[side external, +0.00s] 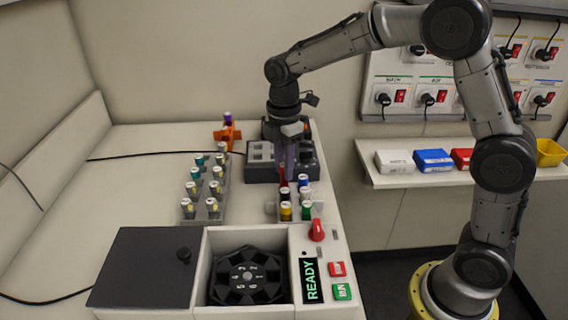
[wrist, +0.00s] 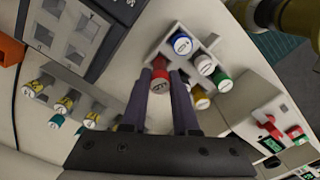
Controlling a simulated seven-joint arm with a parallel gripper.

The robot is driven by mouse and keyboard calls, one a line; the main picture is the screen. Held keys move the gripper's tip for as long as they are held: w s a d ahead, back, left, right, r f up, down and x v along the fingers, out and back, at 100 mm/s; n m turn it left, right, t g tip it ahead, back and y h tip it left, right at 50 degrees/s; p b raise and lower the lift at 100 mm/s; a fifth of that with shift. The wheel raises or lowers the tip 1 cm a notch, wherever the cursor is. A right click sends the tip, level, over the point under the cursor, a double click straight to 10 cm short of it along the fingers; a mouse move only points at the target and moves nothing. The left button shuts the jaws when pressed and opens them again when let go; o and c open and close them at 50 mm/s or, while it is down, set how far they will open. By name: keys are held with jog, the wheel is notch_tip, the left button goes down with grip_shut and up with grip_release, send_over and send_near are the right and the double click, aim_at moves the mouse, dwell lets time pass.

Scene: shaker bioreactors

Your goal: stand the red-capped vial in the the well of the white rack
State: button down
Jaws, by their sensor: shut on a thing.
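The red-capped vial (wrist: 160,80) is between my fingertips in the wrist view, its cap facing the camera. My gripper (wrist: 158,85) is shut on it. In the side view, my gripper (side external: 290,168) points down at the far end of the white rack, and a bit of red (side external: 284,187) shows below the fingers. The white rack (wrist: 167,46) holds several vials with blue, white, green and yellow caps; it also shows in the side view (side external: 271,209). Whether the held vial's lower end is inside a well or above it is hidden.
A grey rack (side external: 207,213) of yellow- and teal-capped vials stands to the left. A dark block with square openings (side external: 262,165) and an orange holder (side external: 227,134) stand behind. The centrifuge (side external: 246,277) and its READY panel (side external: 311,280) are in front.

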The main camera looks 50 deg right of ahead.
jog(key=shift+f, duration=1.7)
dwell(0.5)
jog(key=c, duration=0.6)
grip_release()
jog(key=shift+r, duration=0.1)
jog(key=shift+r, duration=3.45)
